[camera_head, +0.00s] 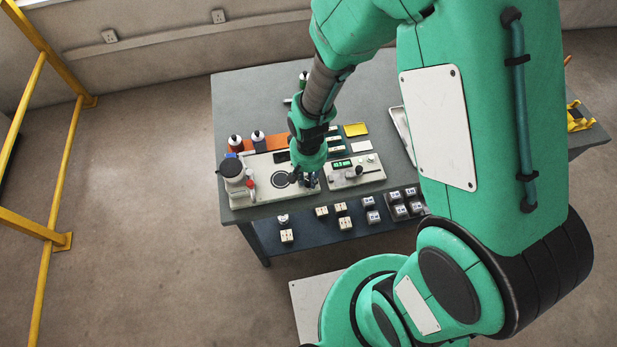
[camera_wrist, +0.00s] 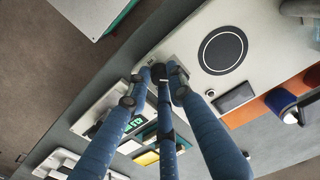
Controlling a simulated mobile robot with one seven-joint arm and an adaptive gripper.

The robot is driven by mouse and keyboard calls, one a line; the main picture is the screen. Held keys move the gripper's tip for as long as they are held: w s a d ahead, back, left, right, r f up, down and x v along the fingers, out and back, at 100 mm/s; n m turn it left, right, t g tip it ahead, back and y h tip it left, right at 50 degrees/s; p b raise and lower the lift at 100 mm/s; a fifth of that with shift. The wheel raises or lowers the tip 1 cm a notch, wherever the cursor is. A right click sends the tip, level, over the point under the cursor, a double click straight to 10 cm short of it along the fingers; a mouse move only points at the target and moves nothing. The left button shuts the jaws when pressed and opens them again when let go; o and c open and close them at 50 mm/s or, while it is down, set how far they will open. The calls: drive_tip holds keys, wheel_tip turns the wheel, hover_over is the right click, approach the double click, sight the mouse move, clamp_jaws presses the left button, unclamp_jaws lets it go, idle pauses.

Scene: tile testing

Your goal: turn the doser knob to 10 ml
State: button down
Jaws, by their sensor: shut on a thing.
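My gripper (camera_head: 308,182) is at the front right part of a pale device plate (camera_head: 258,174) on the table. In the wrist view the blue fingers of my gripper (camera_wrist: 163,76) come together at a corner of the same plate (camera_wrist: 185,48). They are shut on a small dark knob (camera_wrist: 173,69), mostly hidden between the fingertips. Its pointer and the ml setting cannot be read. The plate also bears a black ring (camera_head: 281,180) and a dark display (camera_head: 281,157).
A second panel (camera_head: 371,173) with a green display (camera_head: 341,163) sits close on the right. Several small blocks (camera_head: 372,215) line the front.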

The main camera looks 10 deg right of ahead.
drive_tip(key=c, duration=1.5)
unclamp_jaws()
drive_tip(key=shift+c, duration=0.2)
drive_tip(key=shift+r, duration=0.15)
wheel_tip(320, 180, up, 12)
wheel_tip(320, 180, up, 15)
drive_tip(key=t+b, duration=0.1)
drive_tip(key=t, duration=0.2)
hover_over(309, 180)
drive_tip(key=s+d, duration=0.3)
drive_tip(key=d, duration=0.2)
drive_tip(key=s+d+r+t+b, duration=0.1)
drive_tip(key=s+d+r, duration=0.3)
drive_tip(key=s+r, duration=0.6)
drive_tip(key=shift+s+d+r+t+b, duration=0.4)
drive_tip(key=shift+r+t, duration=0.05)
drive_tip(key=shift+t, duration=0.35)
